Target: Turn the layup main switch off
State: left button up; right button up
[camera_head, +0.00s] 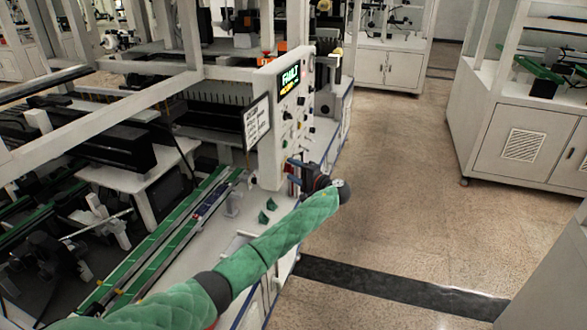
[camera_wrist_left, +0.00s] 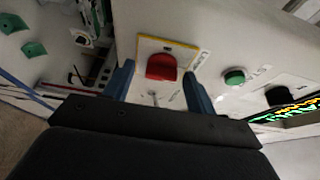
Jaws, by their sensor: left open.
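The layup control panel (camera_head: 268,140) stands upright in the head view, with a lit display (camera_head: 290,81) reading FAULT. In the left wrist view a red switch knob (camera_wrist_left: 161,67) sits on a yellow-edged plate on the panel face; its label is too blurred to read. My left gripper (camera_head: 292,170) is at the lower part of the panel. Its blue fingers are open, one on each side of the red knob in the wrist view, with gaps visible between knob and fingers. In the head view the knob is not clearly visible near the gripper. My right gripper is out of view.
A green button (camera_wrist_left: 234,76) and a black knob (camera_wrist_left: 279,96) sit beside the red knob. A white sign (camera_head: 257,122) hangs on the panel's left. A green-edged conveyor (camera_head: 165,240) runs below left. The floor (camera_head: 400,180) right of the panel is clear.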

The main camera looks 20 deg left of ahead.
pick_arm(q)
jog(key=shift+a, duration=0.15)
jog(key=shift+c, duration=0.3)
jog(key=c, duration=0.9)
jog(key=shift+f, duration=0.1)
